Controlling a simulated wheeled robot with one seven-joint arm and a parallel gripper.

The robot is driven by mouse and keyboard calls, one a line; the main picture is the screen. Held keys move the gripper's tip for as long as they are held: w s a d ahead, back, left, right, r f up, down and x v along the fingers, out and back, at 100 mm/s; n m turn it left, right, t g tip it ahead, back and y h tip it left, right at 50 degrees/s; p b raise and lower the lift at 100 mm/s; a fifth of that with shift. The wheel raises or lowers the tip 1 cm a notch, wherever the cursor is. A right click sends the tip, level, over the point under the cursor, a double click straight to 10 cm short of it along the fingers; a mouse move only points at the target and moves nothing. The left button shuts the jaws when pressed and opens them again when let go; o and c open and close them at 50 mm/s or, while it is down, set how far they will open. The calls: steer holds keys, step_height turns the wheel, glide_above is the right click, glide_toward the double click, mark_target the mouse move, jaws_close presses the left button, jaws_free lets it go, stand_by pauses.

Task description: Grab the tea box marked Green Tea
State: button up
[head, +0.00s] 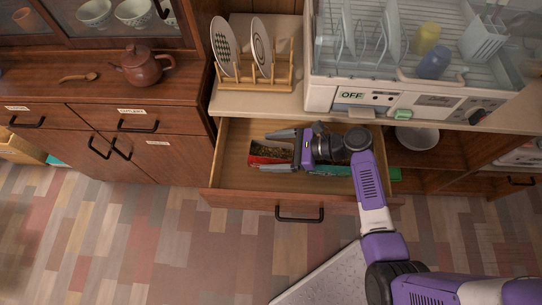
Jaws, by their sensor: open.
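An open wooden drawer (236,160) below the dish dryer holds a red box (262,158) on the left. A teal-green box (330,171) lies to its right, mostly hidden under my arm. I cannot read the label on either box, so I cannot tell which one is marked Green Tea. My gripper (272,150) is over the drawer with its fingers pointing left. It is open, with the fingers spread above the red box, and its height over that box is unclear.
The dish dryer (350,97) stands on the counter above the drawer, beside a wooden plate rack (255,83) with two plates. A brown teapot (140,67) and a wooden spoon (78,77) are on the left cabinet. A white bowl (417,138) sits on the shelf at right.

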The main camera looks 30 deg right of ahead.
steer(key=shift+w+a+f, duration=0.1)
steer(key=shift+a, duration=0.05)
steer(key=c, duration=1.6)
